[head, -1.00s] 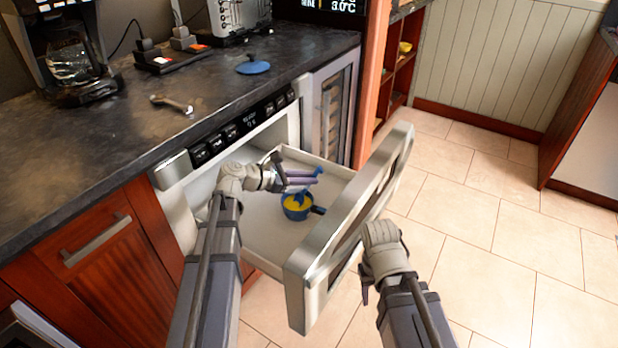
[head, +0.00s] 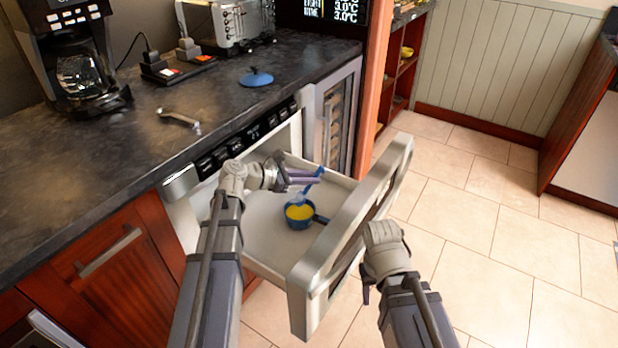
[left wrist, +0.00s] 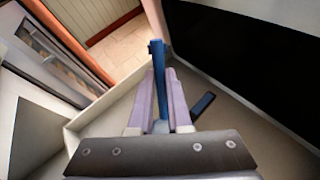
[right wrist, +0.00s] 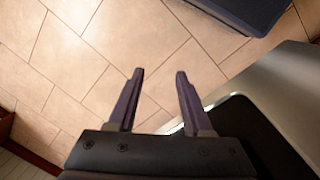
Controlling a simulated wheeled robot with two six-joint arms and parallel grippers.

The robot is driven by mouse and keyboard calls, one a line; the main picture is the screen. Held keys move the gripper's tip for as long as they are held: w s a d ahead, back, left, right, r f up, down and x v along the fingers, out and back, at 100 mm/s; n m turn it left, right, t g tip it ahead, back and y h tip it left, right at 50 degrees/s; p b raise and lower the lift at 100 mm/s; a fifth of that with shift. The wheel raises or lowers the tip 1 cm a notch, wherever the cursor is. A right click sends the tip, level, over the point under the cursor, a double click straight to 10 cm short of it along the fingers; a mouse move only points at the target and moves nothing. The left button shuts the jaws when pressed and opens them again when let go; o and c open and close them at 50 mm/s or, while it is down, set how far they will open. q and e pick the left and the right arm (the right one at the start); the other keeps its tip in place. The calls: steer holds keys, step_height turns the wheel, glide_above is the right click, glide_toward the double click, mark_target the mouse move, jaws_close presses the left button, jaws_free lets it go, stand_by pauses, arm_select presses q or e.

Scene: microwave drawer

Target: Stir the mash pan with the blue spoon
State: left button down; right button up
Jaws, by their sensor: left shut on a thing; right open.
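The mash pan (head: 300,224) is a small blue pan with yellow mash in it, standing in the open microwave drawer (head: 262,252). Its dark handle (left wrist: 203,104) shows in the left wrist view. My left gripper (head: 308,180) is shut on the blue spoon (left wrist: 158,75), whose handle rises between the fingers. In the head view the spoon's pale blue lower end (head: 298,199) hangs at the far rim of the pan, over the mash; I cannot tell whether it touches. My right gripper (head: 366,290) is open and empty outside the drawer front, and its fingers (right wrist: 160,75) point at the floor.
The drawer's thick steel front (head: 350,235) stands between my two arms. On the counter lie a blue lid (head: 256,78) and a metal wrench-like object (head: 180,119), with a coffee maker (head: 85,65) behind. The tiled floor at the right is clear.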

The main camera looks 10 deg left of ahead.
arm_select(q)
steer(key=shift+r+p, duration=2.1)
steer(key=shift+r, duration=0.35)
steer(key=shift+f, duration=0.1)
